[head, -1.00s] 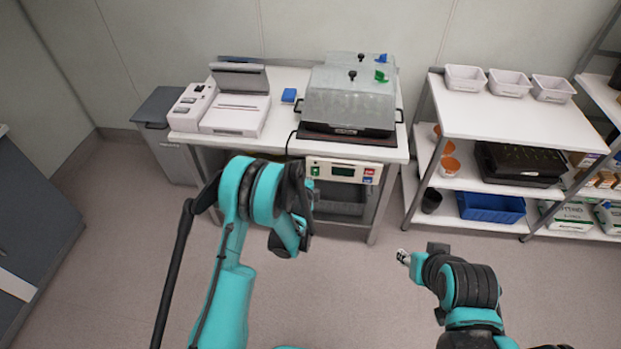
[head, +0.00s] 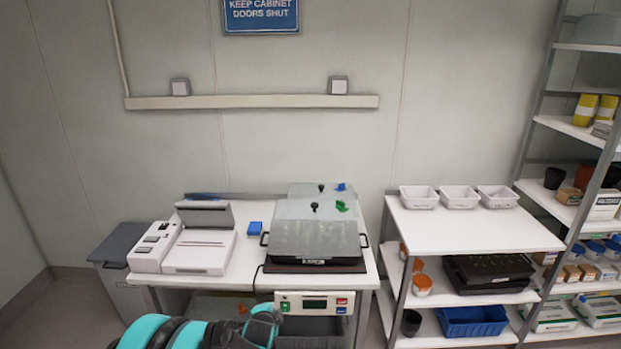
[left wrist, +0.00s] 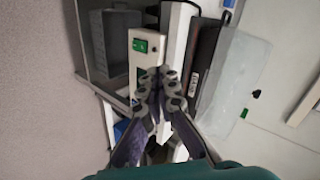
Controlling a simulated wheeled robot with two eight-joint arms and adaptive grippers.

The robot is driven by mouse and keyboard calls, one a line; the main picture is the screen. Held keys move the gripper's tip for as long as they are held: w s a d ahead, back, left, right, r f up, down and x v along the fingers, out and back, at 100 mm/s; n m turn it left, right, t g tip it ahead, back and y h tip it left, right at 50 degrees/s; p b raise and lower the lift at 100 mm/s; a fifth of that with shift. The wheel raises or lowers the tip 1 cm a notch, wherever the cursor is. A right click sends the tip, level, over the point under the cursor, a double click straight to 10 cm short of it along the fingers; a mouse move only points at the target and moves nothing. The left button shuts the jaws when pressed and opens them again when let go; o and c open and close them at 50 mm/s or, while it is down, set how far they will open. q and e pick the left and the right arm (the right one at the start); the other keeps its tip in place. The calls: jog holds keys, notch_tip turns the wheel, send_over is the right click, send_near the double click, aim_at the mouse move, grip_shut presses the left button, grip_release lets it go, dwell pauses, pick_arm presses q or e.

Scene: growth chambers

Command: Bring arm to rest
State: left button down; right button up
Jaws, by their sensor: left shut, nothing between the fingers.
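My left arm, teal and black, shows only in part at the bottom of the head view, in front of the white table (head: 364,273). My right gripper is not in either current view.
On the table stand a clear-lidded propagator (head: 312,230), a white device (head: 200,250) and a blue block (head: 254,228). The control box (head: 315,303) hangs at its front edge. A shelf unit with white tubs (head: 458,196) stands to the right. A grey bin (head: 118,245) is at left.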

pick_arm(q)
jog(key=s+a+r+n+g, duration=0.15)
jog(key=s+r+n, duration=0.25)
jog(key=s+r, duration=0.4)
jog(key=s+a+r+n, duration=0.1)
jog(key=s+n, duration=0.2)
jog(key=s, duration=0.5)
jog(key=s+a+r+n+g, duration=0.1)
jog(key=s+n, duration=0.3)
jog(key=s, duration=0.5)
jog(key=s+a+r+n+g, duration=0.1)
jog(key=s+r+n, duration=0.2)
jog(key=s, duration=0.5)
jog(key=shift+s+a, duration=0.25)
jog(key=shift+a, duration=0.05)
